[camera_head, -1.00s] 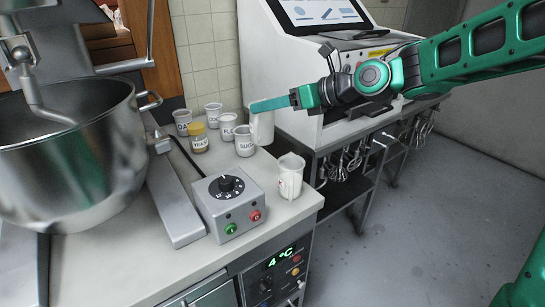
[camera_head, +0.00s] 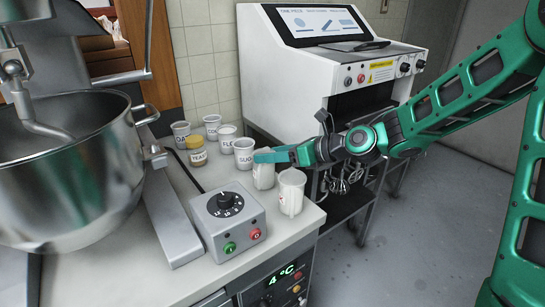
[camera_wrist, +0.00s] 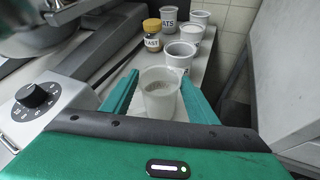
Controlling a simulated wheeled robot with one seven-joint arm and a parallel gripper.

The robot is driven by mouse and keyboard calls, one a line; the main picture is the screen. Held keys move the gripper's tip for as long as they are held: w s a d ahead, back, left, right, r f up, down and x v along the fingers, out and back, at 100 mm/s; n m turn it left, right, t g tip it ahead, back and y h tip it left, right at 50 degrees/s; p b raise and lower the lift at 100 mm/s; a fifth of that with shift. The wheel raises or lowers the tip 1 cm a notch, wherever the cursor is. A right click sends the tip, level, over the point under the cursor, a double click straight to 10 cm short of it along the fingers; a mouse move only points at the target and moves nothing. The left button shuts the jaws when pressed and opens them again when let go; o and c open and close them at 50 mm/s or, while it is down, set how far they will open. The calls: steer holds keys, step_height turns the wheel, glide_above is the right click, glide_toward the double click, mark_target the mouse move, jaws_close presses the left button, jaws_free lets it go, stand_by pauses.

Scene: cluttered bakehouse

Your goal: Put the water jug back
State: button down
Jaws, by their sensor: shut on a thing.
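My gripper (camera_head: 270,156) reaches in from the right over the counter, shut around a pale, upright jug (camera_head: 264,176). In the wrist view this jug (camera_wrist: 159,100) stands between both fingers, open at the top, with greyish contents.
The sugar cup (camera_head: 243,153) stands close behind the held jug. The flour cup (camera_head: 226,138), oats cup (camera_head: 181,134) and yeast jar (camera_head: 196,151) are farther left. A control box (camera_head: 228,218) is in front, beside a big steel mixing bowl (camera_head: 75,170).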

steer(key=shift+s+f, duration=0.1)
steer(key=shift+f, duration=0.15)
steer(key=c, duration=0.7)
jaws_free()
steer(key=v, duration=1.2)
steer(key=shift+r, duration=0.1)
